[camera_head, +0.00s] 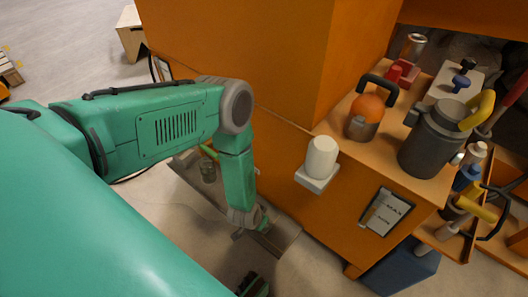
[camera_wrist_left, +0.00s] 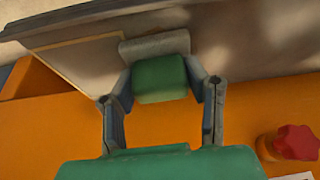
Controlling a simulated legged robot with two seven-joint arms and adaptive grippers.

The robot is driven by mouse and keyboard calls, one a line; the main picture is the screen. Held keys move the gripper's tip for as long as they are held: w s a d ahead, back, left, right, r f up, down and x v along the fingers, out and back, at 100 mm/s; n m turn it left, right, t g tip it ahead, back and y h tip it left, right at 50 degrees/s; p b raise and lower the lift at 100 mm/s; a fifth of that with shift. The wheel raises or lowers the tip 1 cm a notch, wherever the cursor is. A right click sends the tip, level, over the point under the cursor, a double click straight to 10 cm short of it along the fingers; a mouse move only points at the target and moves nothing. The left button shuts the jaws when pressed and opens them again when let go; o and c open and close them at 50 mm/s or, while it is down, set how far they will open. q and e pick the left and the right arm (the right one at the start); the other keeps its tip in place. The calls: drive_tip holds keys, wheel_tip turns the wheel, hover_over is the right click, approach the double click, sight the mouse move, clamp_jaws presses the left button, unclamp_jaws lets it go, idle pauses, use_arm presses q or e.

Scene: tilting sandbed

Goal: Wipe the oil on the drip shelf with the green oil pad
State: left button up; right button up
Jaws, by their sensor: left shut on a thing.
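The drip shelf (camera_head: 205,198) is a narrow grey ledge low along the orange cabinet. It fills the top of the left wrist view (camera_wrist_left: 255,35). My left gripper (camera_head: 258,232) is low at the near end of this shelf. In the left wrist view my left gripper (camera_wrist_left: 162,88) is shut on the green oil pad (camera_wrist_left: 160,78), a green block with a grey part at its far side. The pad is at the shelf surface; I cannot tell whether it touches. Darker patches show on the shelf, but I cannot tell which are oil. My right gripper is not recognisable in view.
The orange cabinet (camera_head: 285,165) rises beside the shelf, with a white cylinder on a bracket (camera_head: 320,160). A red knob (camera_wrist_left: 296,142) is close right of the gripper. Floor left of the shelf is clear.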

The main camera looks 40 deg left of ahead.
sight(271, 214)
use_arm(q)
drive_tip(key=s+p, duration=0.1)
drive_tip(key=s, duration=0.2)
drive_tip(key=shift+s+a, duration=0.15)
drive_tip(key=shift+s, duration=0.25)
clamp_jaws()
drive_tip(key=shift+w, duration=0.5)
drive_tip(key=shift+w+r+b, duration=0.2)
drive_tip(key=shift+w+b, duration=0.5)
drive_tip(key=shift+w, duration=0.8)
drive_tip(key=shift+w+d+f+b, duration=0.1)
drive_tip(key=shift+w+b, duration=0.2)
drive_tip(key=shift+w, duration=0.2)
drive_tip(key=shift+w+d+f+b, duration=0.1)
drive_tip(key=shift+w+b, duration=0.2)
drive_tip(key=shift+w, duration=0.2)
drive_tip(key=shift+w+d+r, duration=0.1)
drive_tip(key=shift+w, duration=0.7)
wheel_tip(271, 214, up, 6)
drive_tip(key=p, duration=0.5)
